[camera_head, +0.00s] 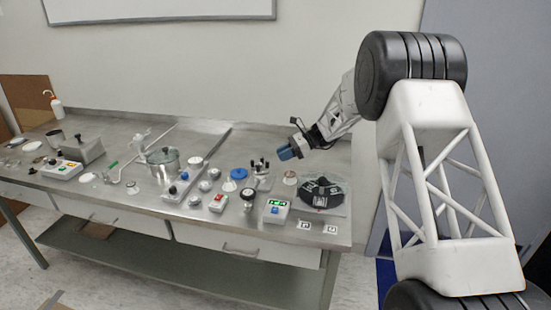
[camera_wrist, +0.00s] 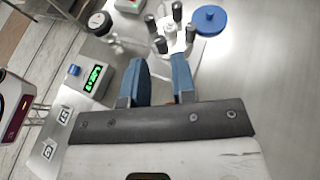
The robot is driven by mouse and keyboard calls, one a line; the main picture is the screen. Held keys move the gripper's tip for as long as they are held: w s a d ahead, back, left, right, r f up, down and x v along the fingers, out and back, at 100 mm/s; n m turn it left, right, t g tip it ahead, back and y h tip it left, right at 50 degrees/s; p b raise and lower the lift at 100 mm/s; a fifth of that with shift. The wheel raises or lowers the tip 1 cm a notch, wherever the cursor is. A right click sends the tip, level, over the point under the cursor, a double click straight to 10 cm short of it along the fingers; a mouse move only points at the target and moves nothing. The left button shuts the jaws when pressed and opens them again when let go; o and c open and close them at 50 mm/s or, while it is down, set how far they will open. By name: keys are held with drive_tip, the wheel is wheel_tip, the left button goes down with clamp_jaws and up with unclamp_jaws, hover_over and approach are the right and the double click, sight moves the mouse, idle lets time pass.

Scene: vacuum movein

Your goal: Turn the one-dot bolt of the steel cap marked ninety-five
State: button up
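My gripper (camera_head: 288,153) hangs above the right part of the steel bench. In the wrist view its two blue fingers are apart with nothing between them (camera_wrist: 159,68). A steel fitting with several dark-topped posts (camera_head: 262,172) stands below it; it also shows beyond the fingertips in the wrist view (camera_wrist: 172,35). Small steel caps stand on the bench, one right of that fitting (camera_head: 289,177) and others left of it (camera_head: 205,186). No ninety-five mark or one-dot bolt is readable, so I cannot tell which is the named cap.
A box with a green display (camera_head: 277,211), a round gauge (camera_head: 248,195) and a blue disc (camera_head: 238,174) surround the fitting. A black angular part (camera_head: 322,193) lies on a plate at right. A steel pot (camera_head: 163,165) stands further left. The bench's back right is fairly clear.

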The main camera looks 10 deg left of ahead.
drive_tip(key=shift+v, duration=0.85)
drive_tip(key=o, duration=0.3)
drive_tip(key=m+t+y, duration=0.1)
drive_tip(key=m+t, duration=0.5)
drive_tip(key=t, duration=0.1)
approach(267, 164)
drive_tip(key=a, duration=0.1)
drive_tip(key=shift+w, duration=0.4)
drive_tip(key=shift+a, duration=0.15)
drive_tip(key=shift+x, duration=3.9)
